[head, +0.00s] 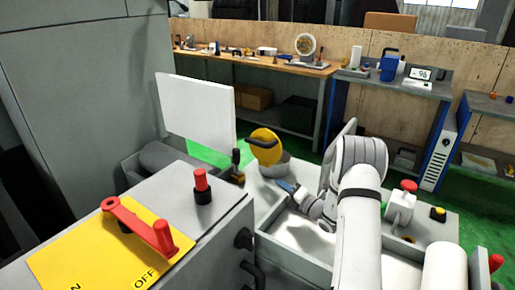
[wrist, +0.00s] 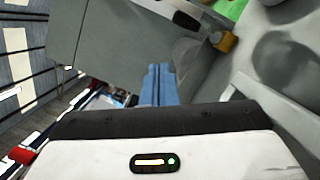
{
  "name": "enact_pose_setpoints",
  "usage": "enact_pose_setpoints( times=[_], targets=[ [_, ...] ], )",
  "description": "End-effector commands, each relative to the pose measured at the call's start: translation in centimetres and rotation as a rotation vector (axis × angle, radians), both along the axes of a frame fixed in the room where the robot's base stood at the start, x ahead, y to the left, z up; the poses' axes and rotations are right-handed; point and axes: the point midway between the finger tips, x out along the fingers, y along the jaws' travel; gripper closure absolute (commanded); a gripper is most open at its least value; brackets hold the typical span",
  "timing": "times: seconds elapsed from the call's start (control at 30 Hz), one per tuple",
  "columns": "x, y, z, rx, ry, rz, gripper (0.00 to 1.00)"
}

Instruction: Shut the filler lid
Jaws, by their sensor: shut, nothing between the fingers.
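The filler lid is a yellow disc (head: 265,147) with a dark handle across its face. It stands tilted up, open, above a round grey filler neck (head: 272,169) on the machine's grey top in the head view. My gripper (head: 285,186) has blue fingers and is just in front of and slightly right of the neck, apart from the lid. The blue fingers lie together, empty, in the wrist view (wrist: 157,85). A small orange-yellow part with a dark piece (wrist: 225,42) shows there; I cannot tell if it is the lid.
A white upright panel (head: 195,112) and a small black lever (head: 236,160) stand left of the lid. A yellow plate with a red switch handle (head: 135,225) and a red-topped knob (head: 201,185) are in front. A white trough lies under my arm.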

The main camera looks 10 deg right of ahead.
Motion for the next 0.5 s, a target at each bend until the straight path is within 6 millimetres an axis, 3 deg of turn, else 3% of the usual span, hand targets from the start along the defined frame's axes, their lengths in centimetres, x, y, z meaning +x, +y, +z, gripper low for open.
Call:
enact_pose_setpoints(
  times=[0.5],
  targets=[
    [8.7,4.4,1.5,-0.001,-0.003,-0.022,1.0]
  ],
)
